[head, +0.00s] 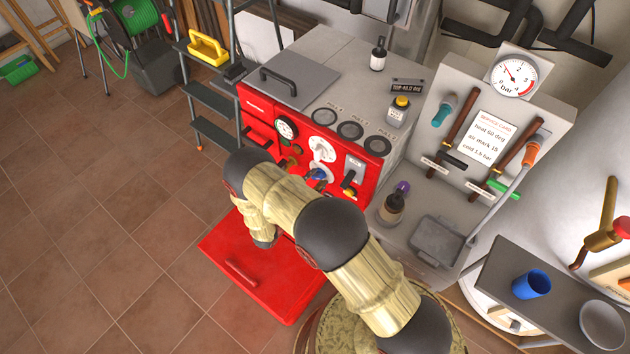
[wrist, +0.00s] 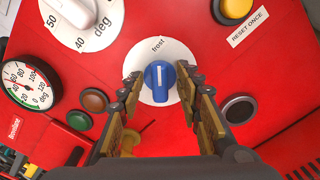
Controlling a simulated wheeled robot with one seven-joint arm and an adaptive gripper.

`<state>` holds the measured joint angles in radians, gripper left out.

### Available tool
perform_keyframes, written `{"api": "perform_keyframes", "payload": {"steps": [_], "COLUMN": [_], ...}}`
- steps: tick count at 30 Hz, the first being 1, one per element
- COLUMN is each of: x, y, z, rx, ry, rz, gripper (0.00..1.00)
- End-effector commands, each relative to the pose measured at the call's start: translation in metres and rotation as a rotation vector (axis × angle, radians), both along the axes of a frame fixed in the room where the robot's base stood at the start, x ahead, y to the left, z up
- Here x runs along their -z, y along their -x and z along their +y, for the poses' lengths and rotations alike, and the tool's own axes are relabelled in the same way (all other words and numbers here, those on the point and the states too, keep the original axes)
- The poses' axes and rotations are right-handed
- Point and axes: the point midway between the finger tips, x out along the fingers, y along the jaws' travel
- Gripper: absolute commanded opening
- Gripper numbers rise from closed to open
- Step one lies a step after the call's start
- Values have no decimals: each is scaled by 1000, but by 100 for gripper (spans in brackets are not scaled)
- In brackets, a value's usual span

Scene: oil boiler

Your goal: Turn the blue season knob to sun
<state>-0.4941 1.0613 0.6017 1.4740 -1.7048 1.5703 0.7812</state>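The blue season knob (wrist: 159,84) sits on a round white dial (wrist: 177,54) on the red boiler front. In the wrist view its white line points up the picture, at the word "frost"; no sun mark is visible, and the lower dial is hidden. My gripper (wrist: 159,88) is open, one finger on each side of the knob. A narrow gap seems to show on both sides, but I cannot tell whether either finger touches. In the head view the blue knob (head: 319,174) shows small above my arm, and the gripper is hidden.
A white temperature knob (wrist: 72,10), a gauge (wrist: 34,84), and brown and green buttons are left of the fingers. A yellow button (wrist: 236,9) and a dark round button (wrist: 239,109) are on the right. A red panel (head: 250,265) lies low before the boiler.

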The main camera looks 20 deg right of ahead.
Motion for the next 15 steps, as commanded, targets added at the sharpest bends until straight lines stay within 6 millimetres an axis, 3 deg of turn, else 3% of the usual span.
{"api": "perform_keyframes", "payload": {"steps": [7, 15], "x": [0, 0], "y": [-1, 0], "z": [-1, -1], "rx": [0, 0], "ry": [0, 0], "rz": [0, 0], "gripper": [35, 20]}}
